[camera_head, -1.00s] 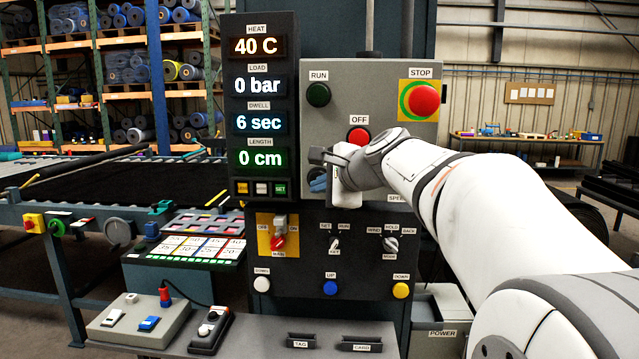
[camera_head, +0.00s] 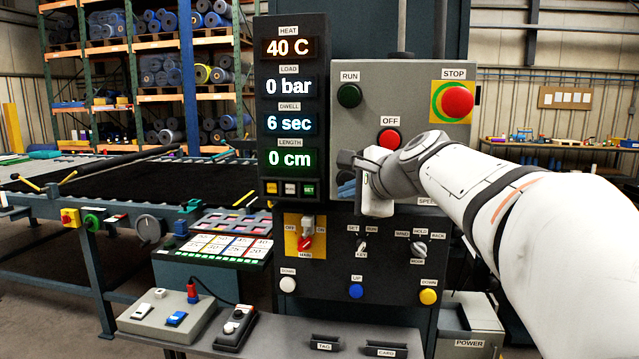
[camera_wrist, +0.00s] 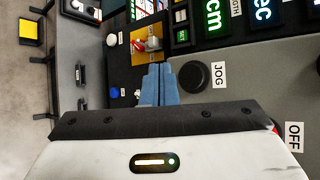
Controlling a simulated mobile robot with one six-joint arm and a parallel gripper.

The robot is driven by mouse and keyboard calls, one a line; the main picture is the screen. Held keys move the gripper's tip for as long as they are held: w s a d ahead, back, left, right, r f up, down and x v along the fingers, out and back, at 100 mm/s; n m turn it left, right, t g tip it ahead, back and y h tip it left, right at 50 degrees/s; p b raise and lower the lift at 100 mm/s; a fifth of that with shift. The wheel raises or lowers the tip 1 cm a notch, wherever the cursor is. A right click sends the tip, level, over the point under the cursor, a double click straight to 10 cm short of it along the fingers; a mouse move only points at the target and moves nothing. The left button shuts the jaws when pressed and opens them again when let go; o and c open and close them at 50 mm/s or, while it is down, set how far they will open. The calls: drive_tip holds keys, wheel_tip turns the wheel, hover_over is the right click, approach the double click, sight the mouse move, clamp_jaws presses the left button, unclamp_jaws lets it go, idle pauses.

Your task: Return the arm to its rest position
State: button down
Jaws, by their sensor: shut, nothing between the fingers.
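My white and dark grey arm reaches in from the right in the head view. My gripper (camera_head: 346,187) is in front of the grey control box (camera_head: 365,90), below the red OFF button (camera_head: 389,139). In the wrist view its blue fingers (camera_wrist: 156,84) are together with nothing between them. They appear beside the black JOG knob (camera_wrist: 195,77); I cannot tell whether they touch the panel. The wrist hides part of the lower control box in the head view.
The dark display column (camera_head: 291,110) stands just left of my gripper. Below are the MAIN switch (camera_head: 305,236), the UP button (camera_head: 356,291) and other knobs. The belt table (camera_head: 110,185) is at left. A pendant box (camera_head: 170,318) and black handset (camera_head: 235,330) sit at the front.

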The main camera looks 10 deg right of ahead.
drive_tip(key=s+f+n+g+h, duration=0.4)
drive_tip(key=s+f+n+g, duration=0.4)
drive_tip(key=s+f+n, duration=0.9)
drive_tip(key=s+f, duration=0.9)
drive_tip(key=f, duration=0.2)
drive_tip(key=shift+s+f+g+h, duration=0.15)
drive_tip(key=shift+f+g+h, duration=0.1)
drive_tip(key=shift+g+h, duration=0.15)
